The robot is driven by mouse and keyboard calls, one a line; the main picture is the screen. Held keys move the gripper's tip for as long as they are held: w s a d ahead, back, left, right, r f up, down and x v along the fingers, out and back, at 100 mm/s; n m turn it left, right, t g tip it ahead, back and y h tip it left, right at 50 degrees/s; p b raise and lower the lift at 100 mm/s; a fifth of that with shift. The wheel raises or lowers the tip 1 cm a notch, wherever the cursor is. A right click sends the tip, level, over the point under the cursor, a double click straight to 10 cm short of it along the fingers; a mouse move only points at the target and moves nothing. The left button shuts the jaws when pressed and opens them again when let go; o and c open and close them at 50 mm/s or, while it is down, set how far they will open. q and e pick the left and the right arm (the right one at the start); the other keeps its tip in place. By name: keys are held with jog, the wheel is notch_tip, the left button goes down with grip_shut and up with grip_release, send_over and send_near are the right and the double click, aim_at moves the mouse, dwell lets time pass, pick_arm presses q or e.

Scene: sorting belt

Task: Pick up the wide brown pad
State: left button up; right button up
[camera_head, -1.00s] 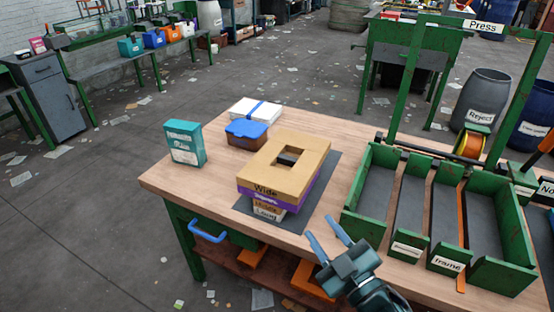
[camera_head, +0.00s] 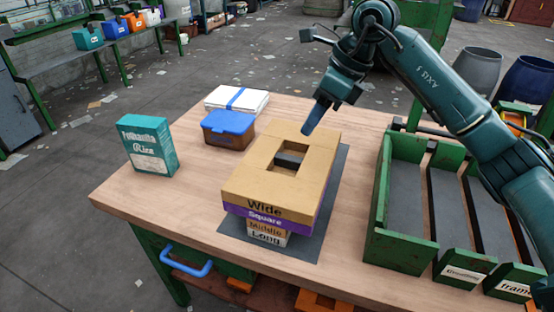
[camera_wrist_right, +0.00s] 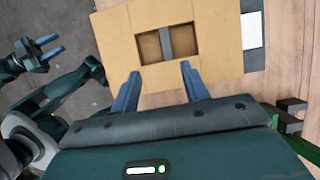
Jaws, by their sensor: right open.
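The wide brown pad (camera_head: 243,187) is a flat tan block labelled "Wide" with a rectangular hole in its middle. It lies on top of a stack, above a purple "Square" pad (camera_head: 270,221), then "Middle" (camera_head: 267,230) and "Long" (camera_head: 265,239) pads. My right gripper (camera_head: 316,116) points down over the pad's far right part, open and empty. In the right wrist view its blue fingers (camera_wrist_right: 160,85) are apart beside the hole, over one side of the pad (camera_wrist_right: 115,45); contact cannot be told. My left gripper (camera_wrist_right: 48,47) shows there, open and empty, away from the stack.
A teal rice box (camera_head: 150,145), a blue-lidded container (camera_head: 228,129) and a white bundle with a blue band (camera_head: 238,101) stand left of and behind the stack. Green-walled bins (camera_head: 400,250) stand at the right. The table's front left is clear.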

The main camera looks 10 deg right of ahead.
send_over(288, 157)
jog(key=s+d, duration=0.2)
jog(key=shift+h, duration=0.3)
notch_tip(288, 157, down, 7)
jog(key=shift+d+r, duration=0.15)
jog(key=shift+r, duration=0.05)
jog(key=shift+w+x, duration=0.15)
jog(key=shift+x, duration=1.25)
jog(key=shift+w+x, duration=0.15)
jog(key=shift+x, duration=1.3)
jog(key=shift+r, duration=0.1)
jog(key=shift+c, duration=0.5)
grip_shut()
